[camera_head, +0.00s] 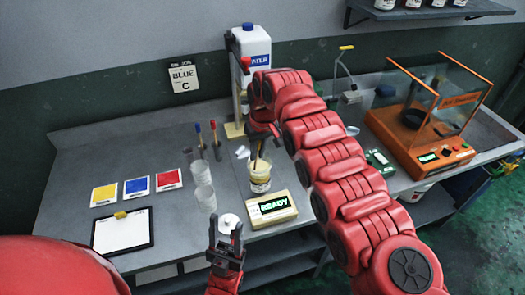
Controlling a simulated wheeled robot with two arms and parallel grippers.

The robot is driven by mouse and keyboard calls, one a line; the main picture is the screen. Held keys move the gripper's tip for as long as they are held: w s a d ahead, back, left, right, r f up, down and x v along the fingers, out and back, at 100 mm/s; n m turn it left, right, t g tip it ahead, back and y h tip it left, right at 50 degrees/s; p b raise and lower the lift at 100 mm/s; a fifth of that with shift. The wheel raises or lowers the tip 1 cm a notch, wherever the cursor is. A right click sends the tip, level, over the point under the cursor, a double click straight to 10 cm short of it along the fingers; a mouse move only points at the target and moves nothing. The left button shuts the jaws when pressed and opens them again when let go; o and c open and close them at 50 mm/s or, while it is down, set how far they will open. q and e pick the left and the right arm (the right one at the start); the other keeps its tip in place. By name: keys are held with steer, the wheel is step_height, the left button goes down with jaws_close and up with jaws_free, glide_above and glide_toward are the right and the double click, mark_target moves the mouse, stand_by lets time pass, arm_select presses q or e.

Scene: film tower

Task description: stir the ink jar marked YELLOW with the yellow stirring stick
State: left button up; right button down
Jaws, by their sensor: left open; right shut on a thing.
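The ink jar (260,184), with pale yellow content and a label too small to read, stands upright just behind a small panel reading READY. I cannot tell whether it rests on that device. My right gripper (262,133) is above the jar, shut on the thin yellowish-brown stirring stick (257,153). The stick points down, its lower end at the jar's mouth; its tip is hidden. My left gripper (226,232) is open near the table's front edge. A small round white piece (229,220) shows at its fingers, apparently not gripped.
Blue- and red-topped sticks (214,138) stand left of the jar, behind clear cups (203,185). The READY device (272,208) is in front. A white water jug (254,45) stands behind, an orange machine (415,145) at right. The table's left back is clear.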

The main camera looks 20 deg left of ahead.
steer(key=shift+w+d+p, duration=0.1)
steer(key=shift+p, duration=0.35)
steer(key=shift+d+r, duration=0.1)
steer(key=shift+r, duration=0.7)
steer(key=shift+d+r, duration=0.15)
steer(key=shift+r, duration=1.35)
steer(key=shift+s+d+r, duration=0.15)
steer(key=shift+d+r, duration=0.05)
steer(key=shift+r, duration=0.95)
steer(key=shift+s+d+r, duration=0.15)
steer(key=shift+r, duration=1)
